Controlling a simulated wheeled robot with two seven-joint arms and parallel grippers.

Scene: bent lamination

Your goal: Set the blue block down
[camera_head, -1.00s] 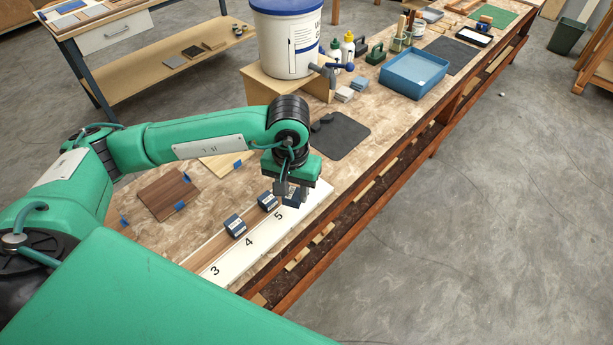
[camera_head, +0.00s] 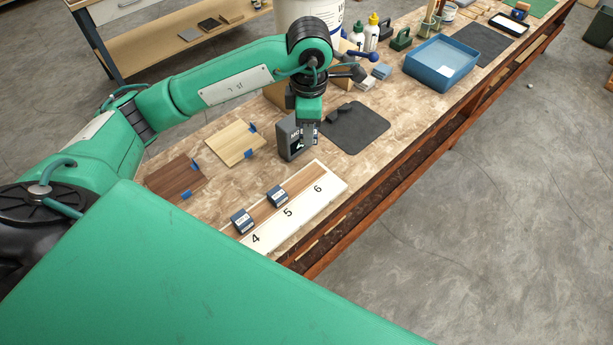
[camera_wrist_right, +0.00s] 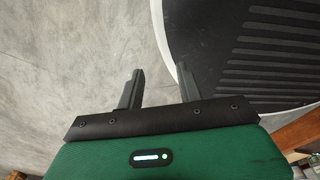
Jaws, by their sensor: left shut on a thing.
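My left gripper (camera_head: 308,138) is raised over the bench, past the far side of the numbered white board (camera_head: 334,191). Two smaller-looking blue blocks with white labels stand on the board's wood strip, one (camera_head: 242,221) near the 4 and one (camera_head: 277,196) near the 5. The space by the 6 is bare. My right gripper (camera_wrist_right: 158,78) shows in the right wrist view, its two fingers apart with nothing between them.
A dark mat (camera_head: 357,128) lies right of the held block. Light (camera_head: 235,142) and brown (camera_head: 176,179) wood panels with blue tabs lie to its left. A white bucket (camera_head: 311,14), bottles and a blue tray (camera_head: 441,63) stand farther back. The bench's front edge is close to the board.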

